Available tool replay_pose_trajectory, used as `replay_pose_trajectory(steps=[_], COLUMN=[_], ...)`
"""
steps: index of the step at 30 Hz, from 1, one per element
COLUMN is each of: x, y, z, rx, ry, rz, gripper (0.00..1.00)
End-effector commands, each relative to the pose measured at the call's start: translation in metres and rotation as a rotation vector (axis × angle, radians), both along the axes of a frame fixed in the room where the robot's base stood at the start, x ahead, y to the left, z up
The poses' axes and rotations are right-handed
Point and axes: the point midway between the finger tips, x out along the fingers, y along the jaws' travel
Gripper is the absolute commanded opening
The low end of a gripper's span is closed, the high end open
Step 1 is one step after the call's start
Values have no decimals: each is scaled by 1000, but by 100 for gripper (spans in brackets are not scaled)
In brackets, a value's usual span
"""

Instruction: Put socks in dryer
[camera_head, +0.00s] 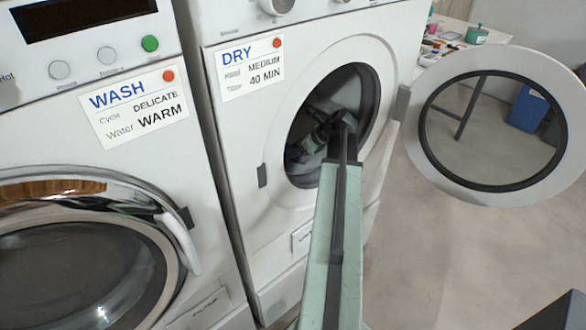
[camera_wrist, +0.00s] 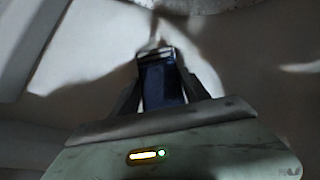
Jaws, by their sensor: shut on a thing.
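The dryer (camera_head: 235,160), with a "DRY" label, stands in the middle of the head view. Its round door (camera_head: 418,112) is open and swung out to the right. My arm reaches into the dark drum opening (camera_head: 335,105), and my gripper (camera_head: 322,125) is inside it. In the wrist view my gripper (camera_wrist: 162,60) is shut on a dark blue sock (camera_wrist: 160,82), which lies between the fingers. Pale drum walls surround it in that view. The drum's floor is mostly hidden by my arm and shadow in the head view.
The washer (camera_head: 60,140), labelled "WASH", stands to the left with its door (camera_head: 85,265) closed. A table with small items (camera_head: 450,40) and a blue bin (camera_head: 527,108) are behind the dryer door. The floor (camera_head: 440,255) at right is clear.

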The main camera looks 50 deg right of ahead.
Motion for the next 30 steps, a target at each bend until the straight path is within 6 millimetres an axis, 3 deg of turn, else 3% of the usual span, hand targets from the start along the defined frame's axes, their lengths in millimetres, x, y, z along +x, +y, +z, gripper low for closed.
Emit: replay_pose_trajectory(steps=[1, 6, 12, 25, 26, 27, 30], x=[0, 0, 0, -1, -1, -1, -1], y=[0, -1, -1, -1, -1, -1, -1], z=[-12, -14, -48, -50, -49, -48, -48], rx=[0, 1, 0, 0, 0, 0, 0], ry=[0, 0, 0, 0, 0, 0, 0], rz=[0, -1, -1, -1, -1, -1, -3], gripper=[8, 8, 8, 8, 62, 73, 76])
